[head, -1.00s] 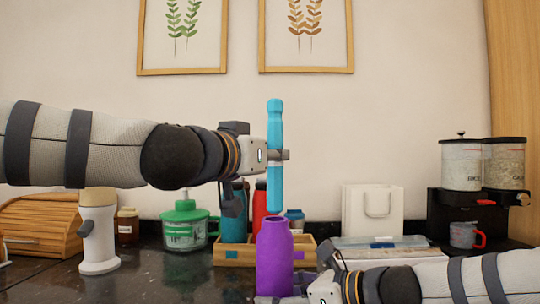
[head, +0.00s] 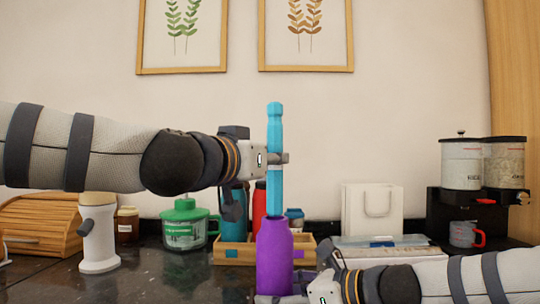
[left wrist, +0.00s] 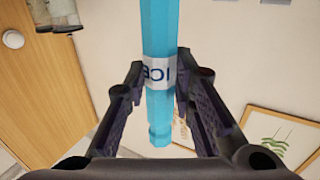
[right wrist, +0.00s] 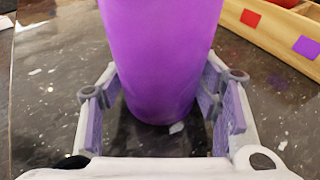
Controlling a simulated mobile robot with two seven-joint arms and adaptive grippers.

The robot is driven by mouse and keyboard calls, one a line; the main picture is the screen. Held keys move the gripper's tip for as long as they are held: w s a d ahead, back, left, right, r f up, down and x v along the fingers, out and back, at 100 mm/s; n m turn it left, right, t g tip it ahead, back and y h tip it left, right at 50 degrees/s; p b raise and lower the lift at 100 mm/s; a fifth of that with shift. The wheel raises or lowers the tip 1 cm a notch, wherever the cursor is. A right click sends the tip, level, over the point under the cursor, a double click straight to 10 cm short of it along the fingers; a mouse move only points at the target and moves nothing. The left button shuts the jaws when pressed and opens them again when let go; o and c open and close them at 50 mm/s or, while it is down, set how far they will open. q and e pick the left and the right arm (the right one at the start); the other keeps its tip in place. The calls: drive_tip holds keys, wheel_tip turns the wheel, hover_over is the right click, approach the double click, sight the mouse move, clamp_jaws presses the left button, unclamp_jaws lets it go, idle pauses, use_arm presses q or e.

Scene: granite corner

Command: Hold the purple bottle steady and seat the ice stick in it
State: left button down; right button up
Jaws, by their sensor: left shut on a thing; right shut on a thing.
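The purple bottle (head: 274,258) stands upright and open-topped on the dark counter. My right gripper (head: 290,290) is shut on its lower body; the right wrist view shows the bottle (right wrist: 160,60) between both fingers. My left gripper (head: 278,158) is shut on the blue ice stick (head: 275,130) near its middle and holds it upright above the bottle. The stick's lower end meets the bottle's mouth in the head view; I cannot tell whether it is inside. In the left wrist view the stick (left wrist: 160,100) shows a white "ICE" label between the fingers.
Behind the bottle is a wooden box (head: 232,252) with coloured squares, holding a teal bottle (head: 234,200) and a red one (head: 260,200). A white grinder (head: 98,235) and green-lidded jar (head: 184,226) stand left. A white bag (head: 372,210) and dispensers (head: 462,166) stand right.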

sight(271, 210)
use_arm(q)
drive_tip(key=shift+f, duration=4.55)
drive_tip(key=c, duration=1.3)
unclamp_jaws()
drive_tip(key=shift+f, duration=0.1)
use_arm(e)
drive_tip(key=shift+f, duration=0.1)
use_arm(q)
drive_tip(key=v, duration=1.2)
drive_tip(key=shift+s, duration=0.1)
drive_tip(key=shift+d, duration=0.1)
use_arm(e)
drive_tip(key=o, duration=0.9)
drive_tip(key=shift+o, duration=0.2)
